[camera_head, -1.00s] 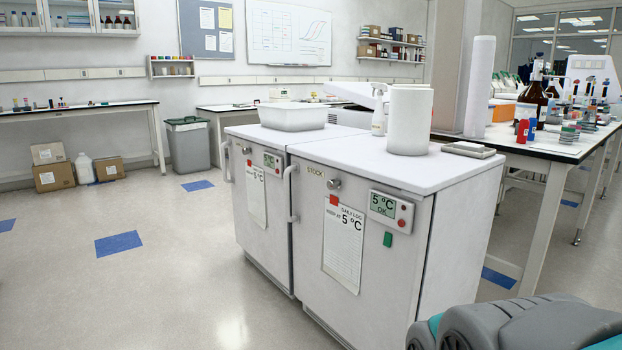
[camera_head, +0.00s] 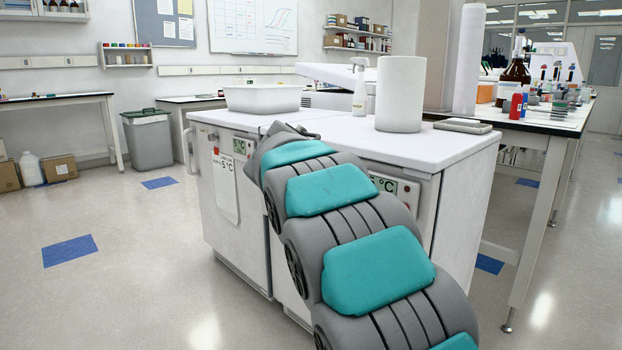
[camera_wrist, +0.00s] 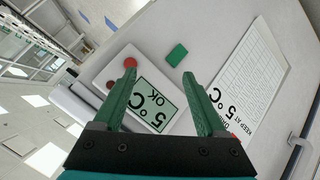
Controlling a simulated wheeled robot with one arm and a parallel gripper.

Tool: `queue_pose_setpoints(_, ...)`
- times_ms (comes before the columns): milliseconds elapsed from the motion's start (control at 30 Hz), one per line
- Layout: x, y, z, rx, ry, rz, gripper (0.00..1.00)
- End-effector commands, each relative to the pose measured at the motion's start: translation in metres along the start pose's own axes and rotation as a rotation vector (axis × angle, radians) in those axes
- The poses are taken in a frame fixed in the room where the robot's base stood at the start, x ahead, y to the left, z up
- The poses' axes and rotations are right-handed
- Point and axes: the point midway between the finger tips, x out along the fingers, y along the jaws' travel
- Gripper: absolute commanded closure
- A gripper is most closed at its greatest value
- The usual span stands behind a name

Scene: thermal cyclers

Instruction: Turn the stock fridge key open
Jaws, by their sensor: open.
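A paper roll (camera_head: 400,95), a spray bottle (camera_head: 360,88) and a white tub (camera_head: 262,97) stand on the unit tops. The second fridge (camera_head: 222,185) adjoins on the left. A lab bench (camera_head: 540,143) stands to the right.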

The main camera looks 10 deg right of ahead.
Motion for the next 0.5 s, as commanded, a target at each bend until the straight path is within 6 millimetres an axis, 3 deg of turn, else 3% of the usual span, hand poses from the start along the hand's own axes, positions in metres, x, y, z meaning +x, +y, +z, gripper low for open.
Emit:
queue_pose_setpoints(33, 0.002, -0.019, -0.018, 0.030, 0.049, 0.020, 0.26)
queue_pose_setpoints(200, -0.011, -0.061, -0.077, 0.163, 0.218, 0.069, 0.26)
queue_pose_setpoints(300, -0.023, -0.086, -0.104, 0.249, 0.316, 0.084, 0.26)
queue_pose_setpoints(500, -0.049, -0.137, -0.137, 0.437, 0.492, 0.085, 0.26)
